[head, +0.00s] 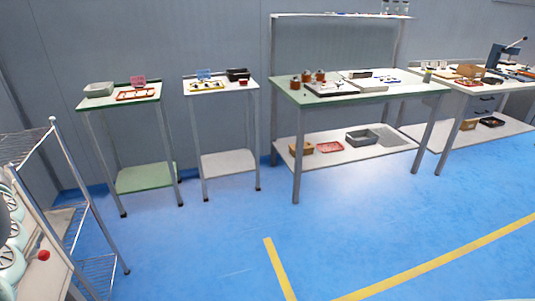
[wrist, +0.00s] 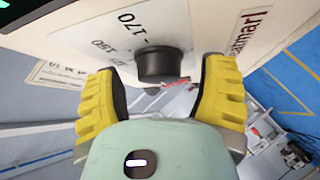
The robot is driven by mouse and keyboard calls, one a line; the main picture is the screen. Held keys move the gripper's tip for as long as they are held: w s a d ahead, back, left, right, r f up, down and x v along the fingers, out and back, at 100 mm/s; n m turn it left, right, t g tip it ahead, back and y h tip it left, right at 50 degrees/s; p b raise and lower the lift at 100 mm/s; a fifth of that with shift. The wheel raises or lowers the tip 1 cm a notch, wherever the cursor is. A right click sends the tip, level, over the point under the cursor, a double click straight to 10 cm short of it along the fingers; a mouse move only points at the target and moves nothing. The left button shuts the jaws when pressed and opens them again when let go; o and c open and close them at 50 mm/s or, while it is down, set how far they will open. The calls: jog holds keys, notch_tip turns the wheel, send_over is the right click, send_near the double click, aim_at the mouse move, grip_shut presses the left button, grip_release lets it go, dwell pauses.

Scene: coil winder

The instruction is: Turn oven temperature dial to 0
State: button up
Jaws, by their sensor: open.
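The oven temperature dial (wrist: 161,64) is a round black knob on a white panel in the wrist view. Printed numbers such as 170 and 190 (wrist: 102,45) stand around it, upside down or tilted. Its pointer setting cannot be read. My gripper (wrist: 165,85) is open, with one yellow padded finger on each side of the dial. The dial sits between and beyond the fingertips, and I cannot tell whether either finger touches it. In the head view neither the dial nor my gripper can be clearly made out.
The white oven panel (wrist: 215,25) fills the top of the wrist view. In the head view, a wire rack (head: 85,215) stands at the left. Two small tables and a long workbench (head: 360,97) line the wall. The blue floor (head: 200,250) is clear.

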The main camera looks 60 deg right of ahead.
jog(key=shift+d, duration=0.2)
jog(key=v, duration=0.7)
jog(key=shift+d, duration=0.2)
